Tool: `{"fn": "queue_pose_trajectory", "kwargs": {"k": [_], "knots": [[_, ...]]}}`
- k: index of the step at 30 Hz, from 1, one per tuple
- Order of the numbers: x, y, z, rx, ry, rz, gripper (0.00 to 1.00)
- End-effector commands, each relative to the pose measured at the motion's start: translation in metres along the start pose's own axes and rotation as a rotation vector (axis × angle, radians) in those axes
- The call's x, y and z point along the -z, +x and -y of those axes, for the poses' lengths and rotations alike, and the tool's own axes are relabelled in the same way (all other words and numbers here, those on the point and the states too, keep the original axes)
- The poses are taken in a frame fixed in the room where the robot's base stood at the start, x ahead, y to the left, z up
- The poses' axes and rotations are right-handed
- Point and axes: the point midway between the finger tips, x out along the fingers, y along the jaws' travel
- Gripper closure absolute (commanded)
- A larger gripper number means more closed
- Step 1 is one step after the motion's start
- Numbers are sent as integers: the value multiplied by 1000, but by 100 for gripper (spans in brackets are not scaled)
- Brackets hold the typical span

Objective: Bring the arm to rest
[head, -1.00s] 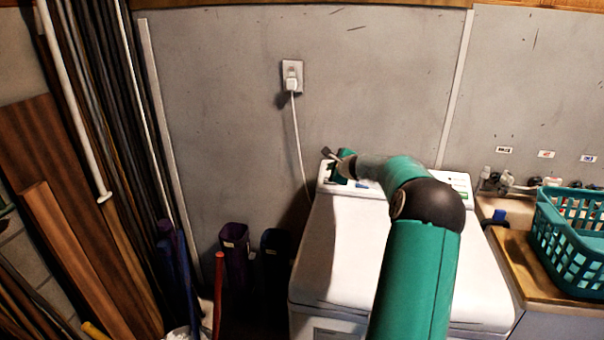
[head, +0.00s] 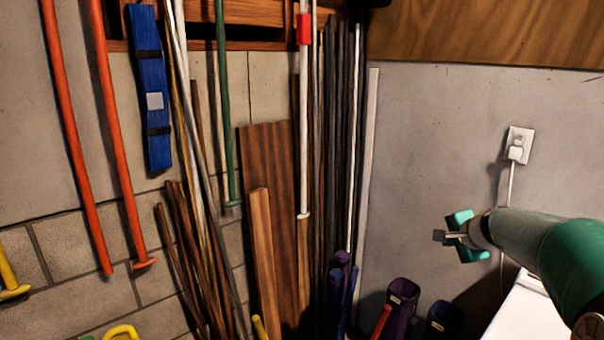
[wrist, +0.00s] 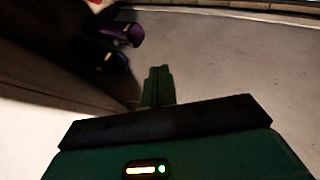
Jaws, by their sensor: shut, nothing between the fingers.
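My gripper (head: 455,237) is held out in the air in the right part of the head view, in front of the grey wall. Its teal and grey parts point left. In the wrist view, my gripper's green fingers (wrist: 158,86) are together, with nothing seen between them. My teal arm reaches in from the right edge of the head view, above the white machine (head: 530,312).
A wall outlet (head: 517,145) with a white plug and cord is right of my gripper. Dark bins (head: 402,300) stand below it. Long poles and wooden boards (head: 262,250) lean on the left. Open air lies between boards and gripper.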

Motion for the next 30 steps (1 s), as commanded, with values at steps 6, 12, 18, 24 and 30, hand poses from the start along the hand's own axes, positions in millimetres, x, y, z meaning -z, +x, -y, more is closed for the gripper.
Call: {"fn": "queue_pose_trajectory", "kwargs": {"k": [6,12,18,24,30], "knots": [[-89,-47,2,-74,-292,72,100],[-154,-94,-16,-133,-537,129,100],[-205,-142,-48,-183,-765,181,100],[-243,-187,-90,-222,-978,231,100],[-268,-224,-139,-250,-1176,279,100]]}}
